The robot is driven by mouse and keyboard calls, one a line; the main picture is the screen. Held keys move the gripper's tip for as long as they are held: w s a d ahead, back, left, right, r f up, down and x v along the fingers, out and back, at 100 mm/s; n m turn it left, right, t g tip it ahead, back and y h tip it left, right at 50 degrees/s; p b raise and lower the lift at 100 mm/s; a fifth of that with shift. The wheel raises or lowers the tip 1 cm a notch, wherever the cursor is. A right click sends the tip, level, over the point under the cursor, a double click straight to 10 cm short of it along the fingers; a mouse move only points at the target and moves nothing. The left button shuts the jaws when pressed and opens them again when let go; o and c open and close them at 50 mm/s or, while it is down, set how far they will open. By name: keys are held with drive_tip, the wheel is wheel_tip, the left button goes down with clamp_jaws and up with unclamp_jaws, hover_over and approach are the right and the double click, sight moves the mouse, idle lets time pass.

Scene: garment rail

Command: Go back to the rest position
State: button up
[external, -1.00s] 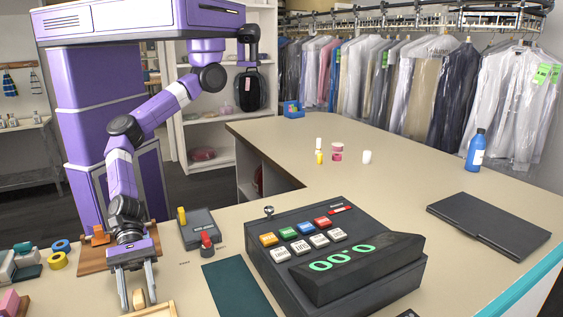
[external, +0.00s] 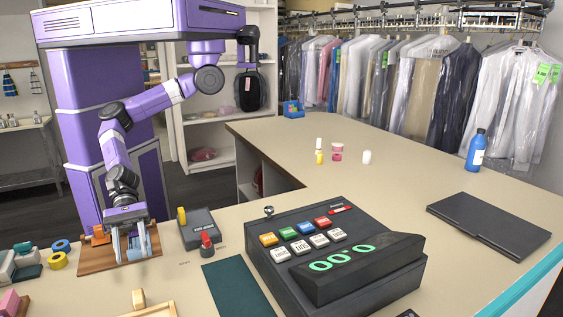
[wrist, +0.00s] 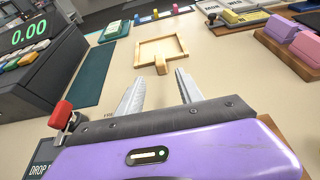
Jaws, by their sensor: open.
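My gripper (external: 129,247) is open and empty. In the external view it hangs over the wooden board (external: 95,262) on the counter at the lower left, fingers pointing down. In the wrist view its two fingers (wrist: 158,92) stand apart with bare counter between them. A small wooden tray (wrist: 161,46) with a wooden block (wrist: 162,66) at its near edge lies beyond the fingertips, apart from them.
A cash register (external: 340,262) fills the counter's middle, beside a dark green mat (external: 238,287). A dark box with a red knob (external: 207,240) stands just right of my gripper. Yellow and blue tape rolls (external: 57,260) lie left. The far counter is largely clear.

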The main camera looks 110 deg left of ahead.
idle(0.4)
